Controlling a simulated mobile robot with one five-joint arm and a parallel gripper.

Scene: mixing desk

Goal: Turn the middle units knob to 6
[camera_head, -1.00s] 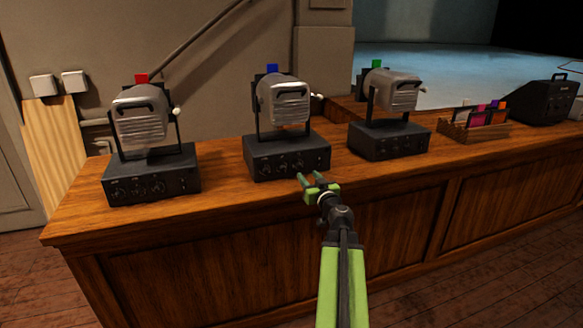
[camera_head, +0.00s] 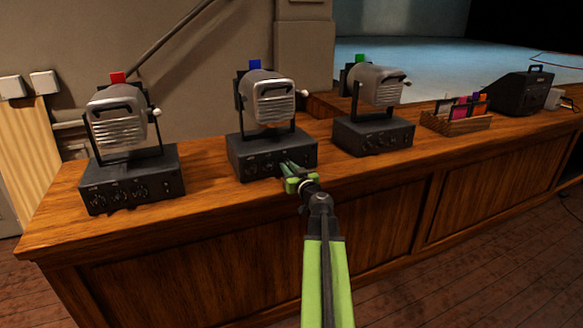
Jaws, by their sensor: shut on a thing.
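The middle unit (camera_head: 240,150) is a black box with a row of knobs on its front, carrying a grey lamp (camera_head: 268,98) with a blue tab (camera_head: 254,65) on top. My green gripper (camera_head: 288,170) is at the right part of its front panel, shut on a knob there. The fingers cover that knob, so its pointer and setting are hidden. Other knobs (camera_head: 251,170) show left of the fingers. The scale markings are too small to read.
A similar unit with a red tab (camera_head: 118,77) stands to the left, and one with a green tab (camera_head: 361,58) to the right. A wooden rack of coloured cards (camera_head: 455,122) and a black case (camera_head: 520,93) are farther right. The wooden desk top (camera_head: 215,195) is clear in front.

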